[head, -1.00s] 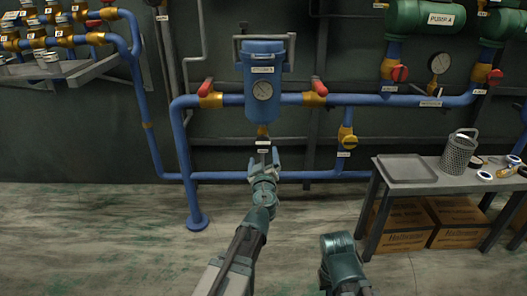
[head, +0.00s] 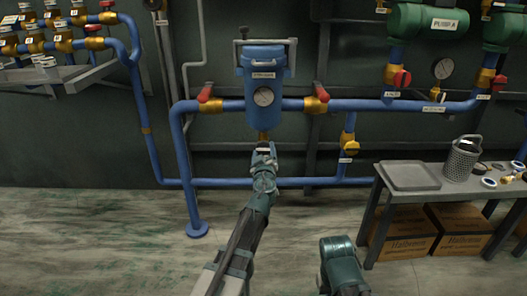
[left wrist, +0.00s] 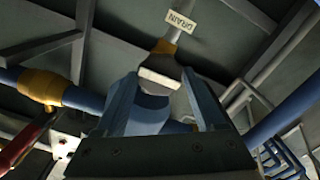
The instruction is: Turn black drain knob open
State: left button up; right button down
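The blue strainer vessel (head: 264,85) with a round gauge hangs on the wall pipe, its brass drain outlet (head: 264,136) at the bottom. My left gripper (head: 264,152) is raised right below that outlet and hides most of what is there. In the left wrist view a DRAIN tag (left wrist: 180,22) sits on a stem above a pale-faced block (left wrist: 160,77), which appears to be the drain knob. My left fingers (left wrist: 160,88) stand on both sides of this block, close to its ends; whether they press on it is unclear.
Two red-handled valves (head: 206,93) (head: 321,92) flank the strainer on the blue pipe. A yellow valve (head: 348,142) is lower right. A grey table (head: 430,182) with a tray and mesh basket stands right, boxes under it. The floor before the wall is clear.

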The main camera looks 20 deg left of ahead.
pick_arm(q)
jog(key=c, duration=0.6)
jog(key=n, duration=0.4)
jog(key=shift+n, duration=0.3)
jog(key=shift+c, duration=0.2)
jog(key=n, duration=0.4)
jog(key=shift+s, duration=0.1)
jog(key=o, duration=1.5)
jog(key=shift+c, duration=0.2)
